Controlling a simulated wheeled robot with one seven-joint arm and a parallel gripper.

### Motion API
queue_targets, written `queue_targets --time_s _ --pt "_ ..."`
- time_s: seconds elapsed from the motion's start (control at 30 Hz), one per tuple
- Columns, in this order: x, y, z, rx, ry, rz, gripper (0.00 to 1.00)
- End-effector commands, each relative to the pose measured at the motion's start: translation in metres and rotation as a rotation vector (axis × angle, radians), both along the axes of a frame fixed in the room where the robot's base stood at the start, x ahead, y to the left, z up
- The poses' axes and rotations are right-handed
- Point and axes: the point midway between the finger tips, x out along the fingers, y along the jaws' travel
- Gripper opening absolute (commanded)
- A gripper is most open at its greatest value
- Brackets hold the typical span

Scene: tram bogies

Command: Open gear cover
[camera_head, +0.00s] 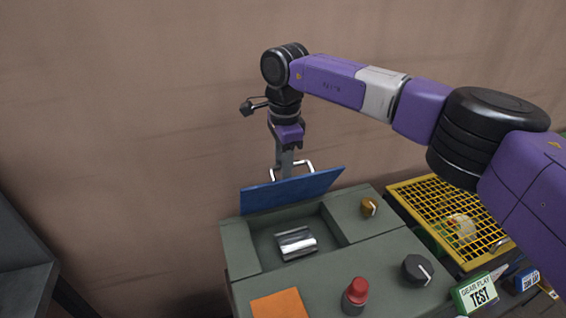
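A blue lid (290,191) stands raised and tilted at the back edge of a grey-green box (238,250), leaving a recess open. A white handle (307,163) sticks up behind the lid. My gripper (284,168) points down at this handle, beside or around its left part. The fingertips are partly hidden by the lid, and whether they grip the handle is unclear. A shiny metal cylindrical part (296,243) lies in the recess. A yellow mesh cover (455,205) lies flat to the right, with a pale rounded thing beneath it.
The box top carries a red button (356,291), a black knob (416,269), a brass-coloured knob (369,207) and an orange plate (279,304). A wall rises close behind. A dark surface (25,265) is at left.

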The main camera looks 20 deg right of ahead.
Motion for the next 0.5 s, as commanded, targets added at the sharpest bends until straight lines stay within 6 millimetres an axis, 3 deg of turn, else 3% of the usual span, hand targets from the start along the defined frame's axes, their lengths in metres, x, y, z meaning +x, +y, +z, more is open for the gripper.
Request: queue_targets --time_s 0.27,0.5 --pt "0.0 0.001 0.005 0.001 -0.003 0.001 0.34" --pt "0.0 0.0 0.038 0.0 -0.006 0.001 0.34"
